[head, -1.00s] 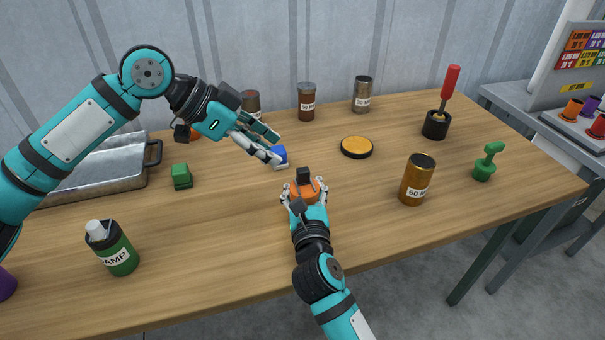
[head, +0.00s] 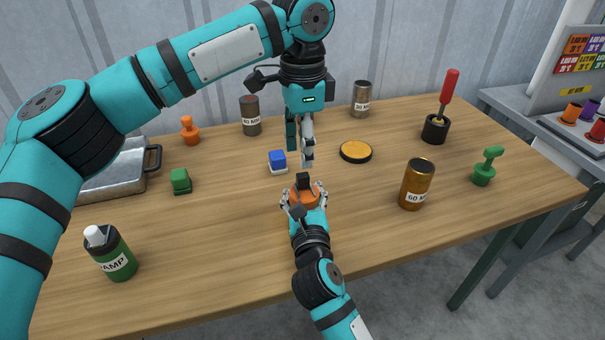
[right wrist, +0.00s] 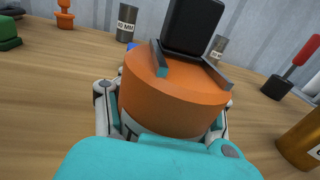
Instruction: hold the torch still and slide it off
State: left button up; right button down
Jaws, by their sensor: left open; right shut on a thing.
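My right gripper (head: 303,205) is shut on a squat orange piece (head: 303,194) with a pale lower body, standing at the middle of the table. In the right wrist view its orange top (right wrist: 175,92) is large. A black block (head: 304,181) sits on it, between two thin dark strips that show in the right wrist view. Nothing in view is clearly marked as a torch; this held piece may be it. My left gripper (head: 300,150) is open and empty, pointing down just above and behind the black block. It appears not to touch it.
Near the hands stand a blue-and-white block (head: 278,162), a yellow-topped black disc (head: 356,152) and an amber 60 MM can (head: 416,185). A green bottle (head: 114,255), green block (head: 180,181) and metal tray (head: 120,175) are left. The front middle of the table is clear.

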aim_at(302, 174)
pick_arm(q)
notch_tip(302, 174, down, 7)
jog(key=shift+r, duration=0.1)
dwell(0.3)
grip_shut()
